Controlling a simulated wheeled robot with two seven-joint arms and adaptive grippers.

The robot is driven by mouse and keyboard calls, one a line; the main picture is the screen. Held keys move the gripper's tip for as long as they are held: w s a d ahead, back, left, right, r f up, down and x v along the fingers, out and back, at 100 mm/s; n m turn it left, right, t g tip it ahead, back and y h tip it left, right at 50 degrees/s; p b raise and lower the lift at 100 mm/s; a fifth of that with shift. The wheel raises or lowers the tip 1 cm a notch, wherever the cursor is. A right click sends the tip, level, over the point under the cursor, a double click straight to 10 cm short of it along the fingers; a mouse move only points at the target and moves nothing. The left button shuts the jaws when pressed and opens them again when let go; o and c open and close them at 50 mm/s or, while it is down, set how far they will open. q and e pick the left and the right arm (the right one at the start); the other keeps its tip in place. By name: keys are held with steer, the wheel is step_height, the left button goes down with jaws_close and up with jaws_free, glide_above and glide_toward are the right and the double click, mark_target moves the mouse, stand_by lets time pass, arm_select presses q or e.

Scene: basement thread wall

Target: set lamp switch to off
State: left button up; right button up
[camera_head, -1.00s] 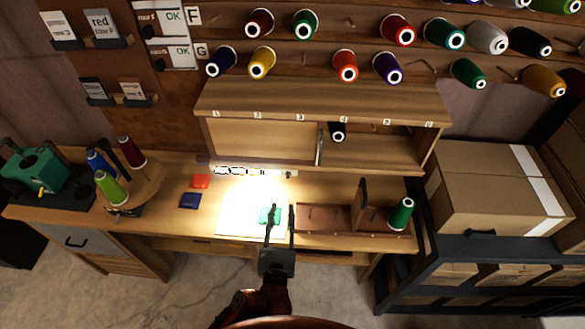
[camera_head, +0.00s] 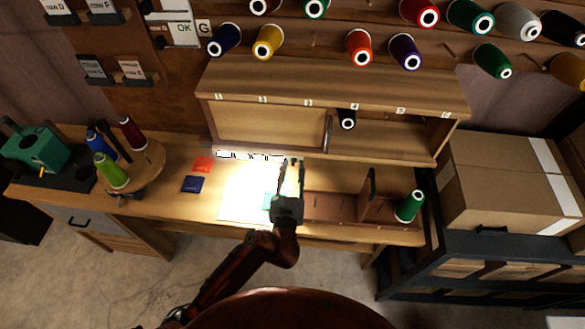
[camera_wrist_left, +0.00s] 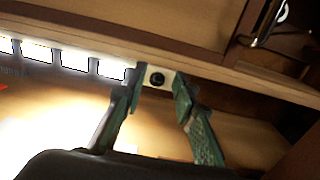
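The lamp (camera_head: 240,155) is a bright strip under the shelf's front edge, and it is lit. The lamp switch (camera_wrist_left: 157,78) is a small pale plate with a round black knob at the strip's right end in the left wrist view. My left gripper (camera_head: 291,166) is open, with its fingers pointing at the shelf's underside. In the left wrist view the switch shows between the two fingertips, beyond them. Contact cannot be told. In the head view the fingers largely cover the switch. My right gripper is not in view.
The shelf (camera_head: 330,82) with its sliding panel (camera_head: 265,128) overhangs the bench. A wooden rack (camera_head: 330,205) and a green spool (camera_head: 410,206) stand to the right. A spool carousel (camera_head: 145,175) stands left. Red and blue cards lie beside the bright sheet (camera_head: 240,200).

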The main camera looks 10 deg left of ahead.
arm_select(q)
steer(key=c, duration=0.7)
jaws_close()
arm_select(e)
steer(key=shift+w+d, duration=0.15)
